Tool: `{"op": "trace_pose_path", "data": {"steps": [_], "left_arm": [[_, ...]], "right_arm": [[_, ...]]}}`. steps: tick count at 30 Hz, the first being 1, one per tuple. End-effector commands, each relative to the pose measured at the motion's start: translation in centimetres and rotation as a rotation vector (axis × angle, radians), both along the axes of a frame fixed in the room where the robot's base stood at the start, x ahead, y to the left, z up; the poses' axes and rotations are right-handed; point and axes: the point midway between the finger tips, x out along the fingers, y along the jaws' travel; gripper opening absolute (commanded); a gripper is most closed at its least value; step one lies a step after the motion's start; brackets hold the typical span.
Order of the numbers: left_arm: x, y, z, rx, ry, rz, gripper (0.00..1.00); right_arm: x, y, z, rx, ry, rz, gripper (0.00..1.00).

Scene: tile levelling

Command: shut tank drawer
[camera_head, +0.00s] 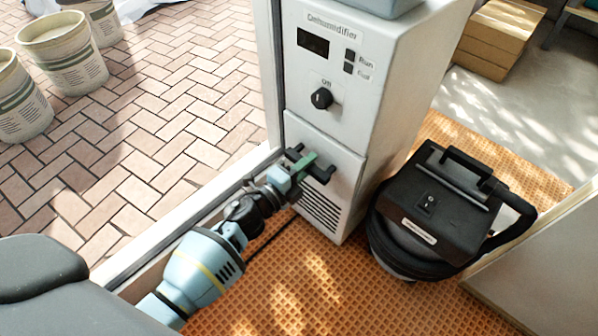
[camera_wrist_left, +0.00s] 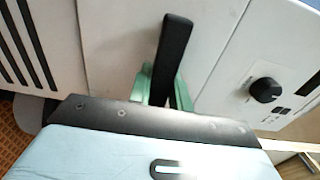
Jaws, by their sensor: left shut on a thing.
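The dehumidifier (camera_head: 345,108) is a white upright cabinet in the middle of the head view. Its tank drawer (camera_head: 335,164) is the lower front panel, with a dark handle and vent slots below. My left gripper (camera_head: 303,166) is at the drawer front, its green fingers shut on the black handle (camera_wrist_left: 174,50). In the left wrist view the green fingers (camera_wrist_left: 160,86) stand on both sides of the handle, and the white drawer front (camera_wrist_left: 115,45) lies behind it. The drawer front looks close to flush with the cabinet, but I cannot tell exactly. My right gripper is not in view.
A black vacuum cleaner (camera_head: 430,215) with a hose stands right of the dehumidifier on the orange mat (camera_head: 300,285). A door-frame sill (camera_head: 150,238) runs along the left. Buckets (camera_head: 65,55) stand on the brick paving, and cardboard boxes (camera_head: 500,38) lie at the back right.

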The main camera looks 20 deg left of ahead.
Motion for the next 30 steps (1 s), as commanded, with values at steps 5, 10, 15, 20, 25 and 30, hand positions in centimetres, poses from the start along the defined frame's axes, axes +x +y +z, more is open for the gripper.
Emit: {"op": "trace_pose_path", "data": {"steps": [5, 10, 15, 20, 25, 30], "left_arm": [[0.9, -0.3, 0.0, -0.001, 0.001, 0.001, 0.0], [0.9, -0.3, 0.1, 0.0, 0.0, 0.002, 0.0], [0.9, -0.3, 0.1, 0.0, 0.0, 0.003, 0.34], [0.9, -0.3, 0.1, 0.0, 0.0, 0.001, 0.42], [0.8, -0.2, 0.0, 0.0, 0.001, 0.001, 0.42], [-0.5, 0.2, 0.0, 0.001, 0.003, 0.001, 0.42]], "right_arm": [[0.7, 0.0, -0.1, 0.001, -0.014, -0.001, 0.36], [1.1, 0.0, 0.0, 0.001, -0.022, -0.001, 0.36], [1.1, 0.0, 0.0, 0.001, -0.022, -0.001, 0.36], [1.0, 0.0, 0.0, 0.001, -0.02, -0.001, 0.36], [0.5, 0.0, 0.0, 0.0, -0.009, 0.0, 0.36], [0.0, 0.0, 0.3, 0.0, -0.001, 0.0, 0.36]]}}
